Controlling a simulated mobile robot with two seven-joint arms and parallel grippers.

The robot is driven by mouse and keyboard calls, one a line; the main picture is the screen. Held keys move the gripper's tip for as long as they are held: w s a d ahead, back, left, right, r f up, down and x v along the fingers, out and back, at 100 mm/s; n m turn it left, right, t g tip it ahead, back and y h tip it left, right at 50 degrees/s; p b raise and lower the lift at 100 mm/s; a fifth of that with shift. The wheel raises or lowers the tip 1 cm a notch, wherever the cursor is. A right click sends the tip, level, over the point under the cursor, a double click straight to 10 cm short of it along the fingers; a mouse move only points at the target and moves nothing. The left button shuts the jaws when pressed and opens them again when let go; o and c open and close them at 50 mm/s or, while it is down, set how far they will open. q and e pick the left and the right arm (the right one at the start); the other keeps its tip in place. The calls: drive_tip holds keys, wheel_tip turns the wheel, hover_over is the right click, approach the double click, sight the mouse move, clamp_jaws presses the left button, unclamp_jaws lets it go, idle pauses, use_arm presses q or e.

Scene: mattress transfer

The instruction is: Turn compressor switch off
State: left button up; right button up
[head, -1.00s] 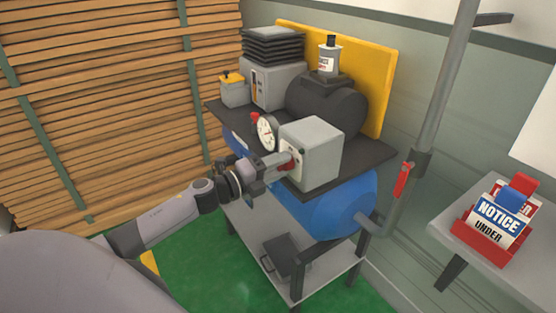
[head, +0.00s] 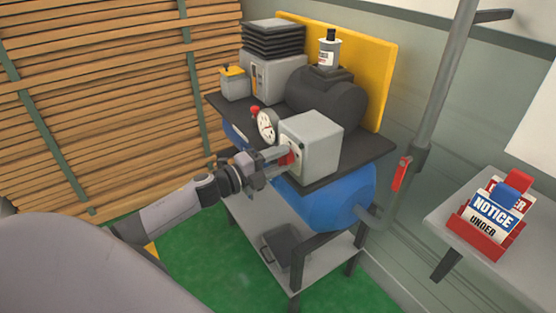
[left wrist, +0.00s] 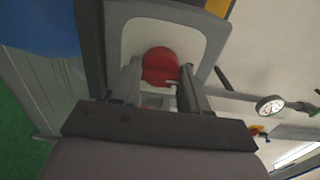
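The compressor switch is a red knob on the front of a grey box; it shows in the head view (head: 287,156) and in the left wrist view (left wrist: 161,66). The grey switch box (head: 318,150) sits on the compressor's dark top plate. My left gripper (head: 281,160) is at the knob, its two fingers spread on either side of it. In the left wrist view the knob lies between the fingertips (left wrist: 160,72), with small gaps apparent; contact cannot be told. The fingers partly hide the knob in the head view. My right gripper is not in view.
A round gauge (head: 267,126) stands just left of the box. The blue tank (head: 335,203) hangs below the top plate. A pipe with a red valve handle (head: 401,174) rises at the right. A side table (head: 452,216) holds a red sign holder. Stacked wood fills the left.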

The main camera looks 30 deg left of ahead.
use_arm(q)
drive_tip(key=o, duration=0.4)
drive_tip(key=shift+s+a+f, duration=0.1)
drive_tip(key=shift+s+a, duration=0.2)
drive_tip(key=shift+s, duration=0.3)
drive_tip(key=shift+b+v, duration=0.45)
drive_tip(key=shift+v, duration=2.45)
drive_tip(key=shift+d, duration=0.1)
drive_tip(key=s+d+f+n+g+y, duration=0.1)
drive_tip(key=s+d+f+n+g, duration=0.1)
drive_tip(key=s+d+f+n, duration=0.3)
drive_tip(key=s+d+f+n+g+y, duration=0.2)
drive_tip(key=s+d+f+n, duration=0.4)
drive_tip(key=s+f+n, duration=0.2)
drive_tip(key=s+d+f+n+g+y, duration=0.1)
drive_tip(key=s+d+f+n+g, duration=0.1)
drive_tip(key=s+d+f+n, duration=0.4)
drive_tip(key=shift+s+f+n+y, duration=0.4)
drive_tip(key=shift+f+n, duration=0.2)
drive_tip(key=shift+f, duration=0.05)
